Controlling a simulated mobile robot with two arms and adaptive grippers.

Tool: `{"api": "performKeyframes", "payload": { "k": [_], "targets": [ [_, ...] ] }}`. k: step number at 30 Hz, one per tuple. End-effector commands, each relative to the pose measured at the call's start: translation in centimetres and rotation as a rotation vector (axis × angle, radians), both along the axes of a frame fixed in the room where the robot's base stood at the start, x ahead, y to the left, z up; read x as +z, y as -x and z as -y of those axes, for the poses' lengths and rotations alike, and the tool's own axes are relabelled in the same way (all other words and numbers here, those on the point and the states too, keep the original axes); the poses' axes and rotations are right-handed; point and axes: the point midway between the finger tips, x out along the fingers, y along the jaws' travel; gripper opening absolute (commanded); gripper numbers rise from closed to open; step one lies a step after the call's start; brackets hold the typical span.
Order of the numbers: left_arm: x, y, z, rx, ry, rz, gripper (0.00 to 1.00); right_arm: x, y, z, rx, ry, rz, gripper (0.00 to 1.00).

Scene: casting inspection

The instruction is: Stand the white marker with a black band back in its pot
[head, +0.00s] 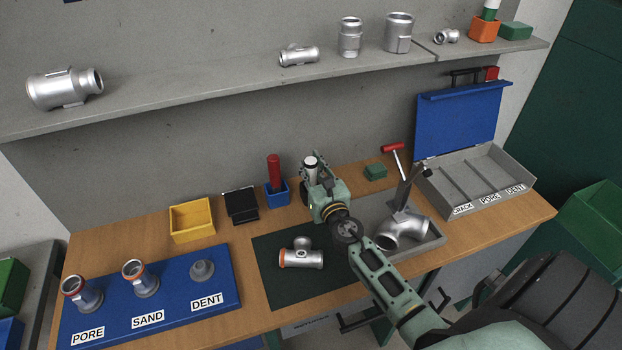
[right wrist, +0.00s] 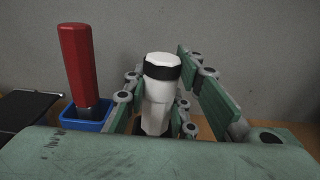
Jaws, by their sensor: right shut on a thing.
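The white marker with a black band (right wrist: 158,95) stands roughly upright between the fingers of my right gripper (head: 312,172). In the head view the marker (head: 311,162) shows as a white top at the fingers, near the back of the wooden bench. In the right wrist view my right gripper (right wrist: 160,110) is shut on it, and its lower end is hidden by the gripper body. A blue pot (head: 278,197) is just left of the gripper, with a red marker-like thing (head: 273,170) standing in it. The pot also shows in the right wrist view (right wrist: 85,118). My left gripper is not in view.
A black holder (head: 241,204) and a yellow bin (head: 192,220) are left of the pot. A dark mat (head: 268,253) with a pipe casting (head: 302,255) lies in front. A grey tray (head: 432,237) and a green block (head: 375,171) are to the right. The shelf (head: 210,92) runs behind.

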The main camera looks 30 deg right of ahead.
Motion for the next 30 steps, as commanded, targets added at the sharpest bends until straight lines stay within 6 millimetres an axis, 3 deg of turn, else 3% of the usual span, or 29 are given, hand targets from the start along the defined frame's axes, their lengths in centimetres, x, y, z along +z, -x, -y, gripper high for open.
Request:
{"api": "performKeyframes", "payload": {
  "k": [1,4,19,20,25,30],
  "targets": [
    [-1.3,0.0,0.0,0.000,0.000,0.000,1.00,-1.4,0.0,0.0,0.000,-0.001,-0.001,0.00],
    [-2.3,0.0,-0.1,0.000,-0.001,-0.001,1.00,-2.6,0.0,0.0,0.000,0.000,0.000,0.00],
    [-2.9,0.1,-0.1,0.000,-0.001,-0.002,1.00,-3.2,0.0,0.0,0.000,-0.001,0.000,0.00],
    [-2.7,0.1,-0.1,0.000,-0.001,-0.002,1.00,-3.0,0.0,0.0,0.000,-0.001,-0.001,0.27],
    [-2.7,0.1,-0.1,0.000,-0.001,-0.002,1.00,-3.0,0.0,0.0,0.000,-0.001,-0.001,0.42],
    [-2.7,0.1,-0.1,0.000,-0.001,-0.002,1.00,-3.0,0.0,0.0,0.000,-0.001,-0.001,0.43]
  ]
}}
